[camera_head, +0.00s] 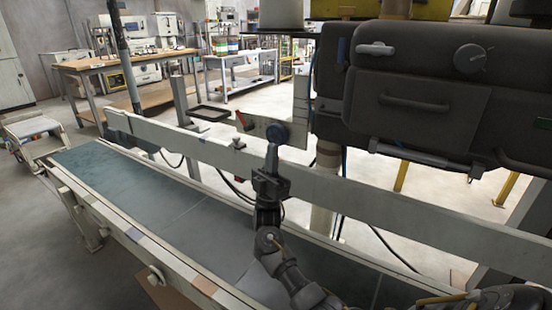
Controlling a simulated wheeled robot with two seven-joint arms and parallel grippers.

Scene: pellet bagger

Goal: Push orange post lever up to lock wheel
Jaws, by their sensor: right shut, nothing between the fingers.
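A small orange-red lever (242,120) shows at the left end of a pale plate (257,127) above the conveyor's far rail, and it looks tilted. A dark blue round wheel or knob (277,132) sits at the right part of that plate. My right gripper (272,150) points up with its fingers shut and empty. Its tips appear just below the wheel, to the right of the orange lever; I cannot tell whether they touch anything. A second red-orange piece (239,176) shows lower, behind the rail. My left gripper is not in view.
A conveyor with a green-grey belt (110,172) runs below my right arm. A long pale rail (350,198) crosses behind the gripper. A large dark machine housing (420,105) fills the upper right. A dark tray (208,113) lies left of the lever.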

